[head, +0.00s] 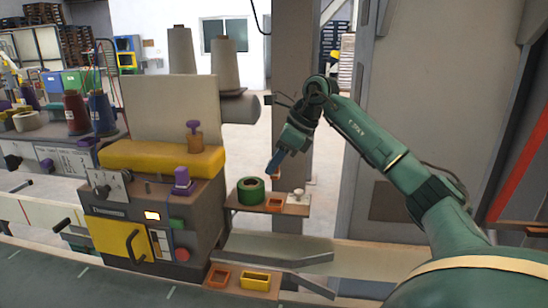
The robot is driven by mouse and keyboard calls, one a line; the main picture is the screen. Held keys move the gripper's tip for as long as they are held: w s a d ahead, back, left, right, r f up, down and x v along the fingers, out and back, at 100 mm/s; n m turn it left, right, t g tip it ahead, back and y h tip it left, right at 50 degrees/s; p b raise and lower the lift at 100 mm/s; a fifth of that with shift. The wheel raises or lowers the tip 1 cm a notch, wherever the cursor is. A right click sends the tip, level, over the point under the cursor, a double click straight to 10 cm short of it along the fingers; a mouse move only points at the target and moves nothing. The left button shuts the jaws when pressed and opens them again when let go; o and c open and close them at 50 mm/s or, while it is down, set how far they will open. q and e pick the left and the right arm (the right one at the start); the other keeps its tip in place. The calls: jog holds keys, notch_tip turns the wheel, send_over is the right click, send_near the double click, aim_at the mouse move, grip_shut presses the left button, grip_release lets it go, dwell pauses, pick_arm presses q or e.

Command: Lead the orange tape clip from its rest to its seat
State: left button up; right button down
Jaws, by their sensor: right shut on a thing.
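My right gripper (273,167) hangs from the right, its blue fingers pointing down above a small shelf (245,207). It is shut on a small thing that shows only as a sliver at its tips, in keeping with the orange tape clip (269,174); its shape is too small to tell. The held thing is in the air, apart from the shelf. On the shelf is a small orange open holder (275,204), with a green tape roll (251,190) to its left. My left gripper is not in view.
A white piece with a knob (298,195) stands right of the orange holder. The grey machine (150,220) with a yellow pad (160,156) stands left. A grey post (296,80) rises behind the gripper.

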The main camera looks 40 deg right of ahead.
notch_tip(320, 180, down, 2)
jog(key=shift+f+b, duration=0.1)
jog(key=shift+b, duration=0.7)
notch_tip(320, 180, down, 2)
jog(key=shift+f+b, duration=0.1)
jog(key=shift+b, duration=1.05)
jog(key=shift+f+b, duration=0.5)
jog(key=shift+f, duration=0.85)
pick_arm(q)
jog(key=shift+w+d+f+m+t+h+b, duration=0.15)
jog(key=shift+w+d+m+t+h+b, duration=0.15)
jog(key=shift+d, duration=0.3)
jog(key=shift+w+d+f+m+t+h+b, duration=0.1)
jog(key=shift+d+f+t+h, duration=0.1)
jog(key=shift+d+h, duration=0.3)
pick_arm(e)
jog(key=shift+f, duration=0.25)
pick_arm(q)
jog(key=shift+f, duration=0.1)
pick_arm(e)
jog(key=shift+r, duration=0.1)
